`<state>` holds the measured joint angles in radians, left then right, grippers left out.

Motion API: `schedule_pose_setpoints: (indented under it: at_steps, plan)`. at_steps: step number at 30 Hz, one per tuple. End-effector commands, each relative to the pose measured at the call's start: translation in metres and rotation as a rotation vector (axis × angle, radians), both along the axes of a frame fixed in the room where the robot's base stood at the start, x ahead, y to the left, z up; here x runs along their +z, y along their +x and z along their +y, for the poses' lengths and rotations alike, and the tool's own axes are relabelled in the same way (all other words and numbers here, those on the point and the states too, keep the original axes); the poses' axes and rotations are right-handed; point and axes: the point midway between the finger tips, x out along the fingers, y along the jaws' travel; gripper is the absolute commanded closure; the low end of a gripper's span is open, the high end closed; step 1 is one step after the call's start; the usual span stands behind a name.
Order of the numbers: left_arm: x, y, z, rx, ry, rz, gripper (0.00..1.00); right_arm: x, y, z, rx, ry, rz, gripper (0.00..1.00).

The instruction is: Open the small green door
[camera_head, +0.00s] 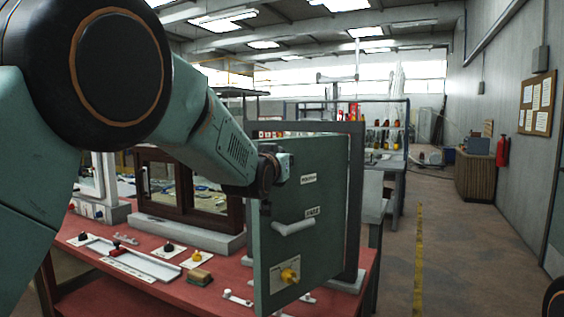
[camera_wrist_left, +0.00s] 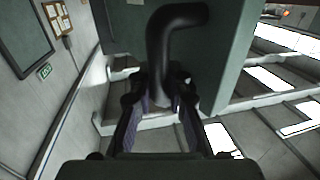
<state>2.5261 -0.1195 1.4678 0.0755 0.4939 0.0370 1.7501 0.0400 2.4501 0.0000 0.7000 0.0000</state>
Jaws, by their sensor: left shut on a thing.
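The small green door (camera_head: 322,188) stands swung out at an angle from its dark frame (camera_head: 355,200) on the red bench. Its visible face carries a pale lever handle (camera_head: 293,227), a yellow knob (camera_head: 289,275) and two white labels. My left arm reaches to the door's left edge; its fingers are hidden there in the head view. In the left wrist view, my left gripper (camera_wrist_left: 160,100) is shut on a dark bent handle (camera_wrist_left: 174,35), with the green door panel (camera_wrist_left: 225,50) behind it. My right gripper is not in view.
The red bench (camera_head: 225,290) also holds a brown-framed window (camera_head: 190,185), a pale rail and several knobs and small parts left of the door. A grey aisle floor with a yellow line (camera_head: 419,250) lies open at the right. A wooden cabinet (camera_head: 476,177) stands farther back.

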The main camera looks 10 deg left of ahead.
Motion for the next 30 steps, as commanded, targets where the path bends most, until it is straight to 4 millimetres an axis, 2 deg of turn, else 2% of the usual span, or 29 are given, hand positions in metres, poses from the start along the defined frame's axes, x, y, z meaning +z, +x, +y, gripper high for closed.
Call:
schedule_pose_setpoints:
  at_steps: [1, 14, 15, 21, 24, 30]
  plan:
    - [0.0184, 0.0003, -0.0013, -0.004, 0.008, -0.037, 1.00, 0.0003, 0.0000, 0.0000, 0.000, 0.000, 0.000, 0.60]
    - [0.0186, 0.0003, -0.0009, -0.003, 0.006, -0.037, 1.00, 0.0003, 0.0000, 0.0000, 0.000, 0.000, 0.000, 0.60]
    - [0.0185, 0.0002, -0.0011, -0.003, 0.006, -0.037, 0.83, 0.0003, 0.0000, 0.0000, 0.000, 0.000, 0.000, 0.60]
    - [0.0185, -0.0004, -0.0016, -0.003, 0.004, -0.037, 0.66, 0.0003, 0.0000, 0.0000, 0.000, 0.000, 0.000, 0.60]
    - [0.0184, -0.0006, -0.0018, -0.002, 0.002, -0.037, 0.59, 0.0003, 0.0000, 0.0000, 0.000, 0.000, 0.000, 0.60]
    - [0.0182, -0.0010, -0.0022, -0.002, 0.001, -0.037, 0.59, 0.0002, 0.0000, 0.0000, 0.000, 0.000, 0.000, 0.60]
